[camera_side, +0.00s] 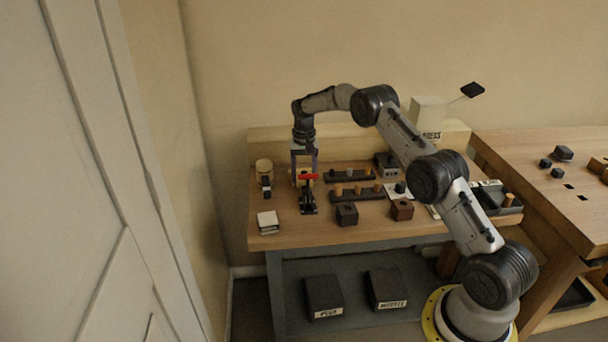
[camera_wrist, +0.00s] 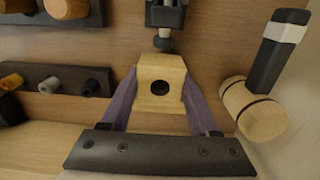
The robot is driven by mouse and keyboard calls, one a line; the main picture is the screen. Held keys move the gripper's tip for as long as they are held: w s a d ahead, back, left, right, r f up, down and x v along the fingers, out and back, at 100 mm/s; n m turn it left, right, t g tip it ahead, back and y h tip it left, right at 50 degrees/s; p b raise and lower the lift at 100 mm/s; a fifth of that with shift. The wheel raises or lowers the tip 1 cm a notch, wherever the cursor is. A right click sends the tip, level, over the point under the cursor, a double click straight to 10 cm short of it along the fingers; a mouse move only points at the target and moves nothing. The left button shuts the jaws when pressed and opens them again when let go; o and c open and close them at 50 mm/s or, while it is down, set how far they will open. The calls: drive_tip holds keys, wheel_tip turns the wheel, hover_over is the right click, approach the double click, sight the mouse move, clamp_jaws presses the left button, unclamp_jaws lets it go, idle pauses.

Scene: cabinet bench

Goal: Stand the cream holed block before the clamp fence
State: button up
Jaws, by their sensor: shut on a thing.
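The cream holed block (camera_wrist: 162,76) is between the two purple fingers of my gripper (camera_wrist: 155,100) in the wrist view, with its dark round hole showing. My gripper is shut on it. In the side view my gripper (camera_side: 304,168) points down at the left part of the bench, and the block is small and partly hidden between the fingers. The clamp (camera_side: 308,199), black with a red handle, stands just in front of the gripper in the side view. In the wrist view a dark clamp part with a plunger (camera_wrist: 165,20) lies just beyond the block; I cannot tell whether they touch.
A mallet (camera_wrist: 258,106) with a pale wooden head lies close beside the gripper. Dark racks with pegs (camera_side: 352,175) stand to the right. Dark holed blocks (camera_side: 347,214) and a small white-topped block (camera_side: 267,222) sit along the front of the bench.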

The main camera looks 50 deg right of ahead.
drive_tip(key=shift+f, duration=0.55)
idle(0.8)
drive_tip(key=o, duration=1.4)
drive_tip(key=shift+o, duration=0.4)
drive_tip(key=shift+r, duration=3.5)
